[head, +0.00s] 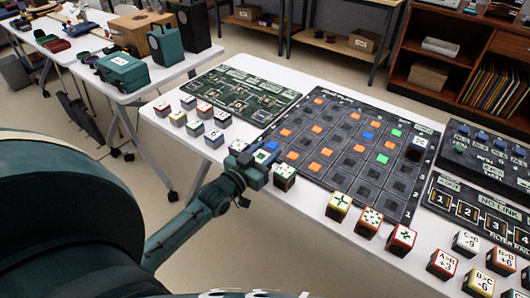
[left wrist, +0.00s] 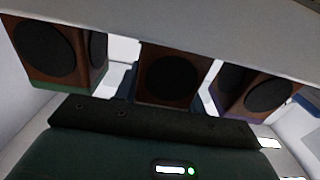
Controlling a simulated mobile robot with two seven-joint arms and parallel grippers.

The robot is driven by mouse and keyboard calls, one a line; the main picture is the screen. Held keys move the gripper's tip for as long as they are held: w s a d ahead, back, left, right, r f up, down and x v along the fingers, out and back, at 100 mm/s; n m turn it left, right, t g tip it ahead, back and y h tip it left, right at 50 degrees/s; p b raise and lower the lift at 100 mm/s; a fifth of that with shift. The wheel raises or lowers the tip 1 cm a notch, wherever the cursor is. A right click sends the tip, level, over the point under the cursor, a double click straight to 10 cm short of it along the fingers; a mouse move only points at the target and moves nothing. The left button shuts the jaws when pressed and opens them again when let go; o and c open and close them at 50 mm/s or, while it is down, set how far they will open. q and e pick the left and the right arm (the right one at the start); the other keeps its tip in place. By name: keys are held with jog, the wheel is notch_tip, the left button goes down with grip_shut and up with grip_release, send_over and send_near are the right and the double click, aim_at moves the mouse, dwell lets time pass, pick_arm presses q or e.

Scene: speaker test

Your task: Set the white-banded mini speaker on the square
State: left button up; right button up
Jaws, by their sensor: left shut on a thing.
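My left gripper (head: 257,162) is at the near-left edge of the dark grid board (head: 376,188), among small cubes. It is shut on a small box, mostly hidden in the head view. In the left wrist view a brown mini speaker (left wrist: 172,76) with a black round cone sits in the middle, between the finger parts; its band colour cannot be told. A green-banded speaker (left wrist: 50,50) is at its left and a purple-banded one (left wrist: 262,92) at its right. Which square the task means is not clear; the board has orange, blue and green squares.
Several small cubes (head: 204,110) stand left of the board, and others (head: 370,221) along its near edge. One cube (head: 418,148) stands on the board's right side. A circuit-patterned panel (head: 240,96) lies behind left. A NOT LINK panel (head: 480,214) lies right.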

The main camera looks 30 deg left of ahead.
pick_arm(q)
jog(key=shift+f, duration=0.15)
jog(key=o, duration=1)
jog(key=shift+f, duration=0.1)
